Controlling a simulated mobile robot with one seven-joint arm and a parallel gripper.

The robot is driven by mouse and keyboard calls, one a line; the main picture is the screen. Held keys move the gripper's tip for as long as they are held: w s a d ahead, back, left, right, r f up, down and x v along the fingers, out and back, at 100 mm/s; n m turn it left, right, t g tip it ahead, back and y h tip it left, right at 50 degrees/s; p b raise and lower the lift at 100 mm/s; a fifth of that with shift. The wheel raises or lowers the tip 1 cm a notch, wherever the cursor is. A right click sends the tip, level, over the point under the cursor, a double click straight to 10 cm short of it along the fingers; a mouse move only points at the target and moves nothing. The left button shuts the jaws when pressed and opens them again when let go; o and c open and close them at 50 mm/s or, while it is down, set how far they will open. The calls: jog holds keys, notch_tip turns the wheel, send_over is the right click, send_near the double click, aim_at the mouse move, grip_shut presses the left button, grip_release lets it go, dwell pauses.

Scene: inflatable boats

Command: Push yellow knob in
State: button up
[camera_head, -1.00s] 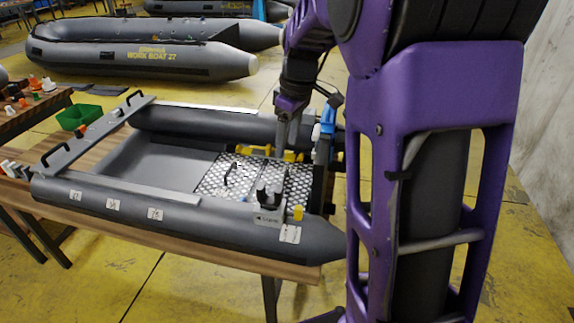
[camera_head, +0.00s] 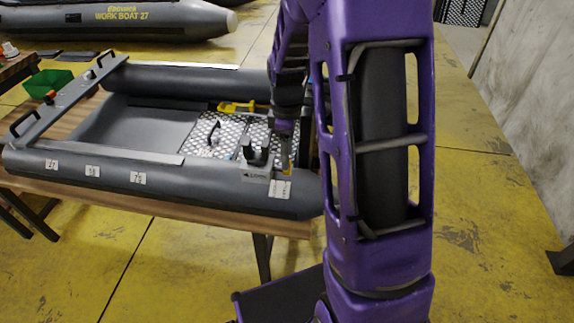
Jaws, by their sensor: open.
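The yellow knob (camera_head: 289,169) is a small yellow piece at the near right part of the grey inflatable boat (camera_head: 60,165), beside the grey control box (camera_head: 256,174).
The boat lies on a wooden table (camera_head: 200,212). A metal tread plate with a black handle (camera_head: 213,133) and a yellow part (camera_head: 238,106) are left of my arm. A green bin (camera_head: 48,83) stands at the back left.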

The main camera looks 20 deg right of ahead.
jog(key=shift+f, duration=1.9)
grip_shut()
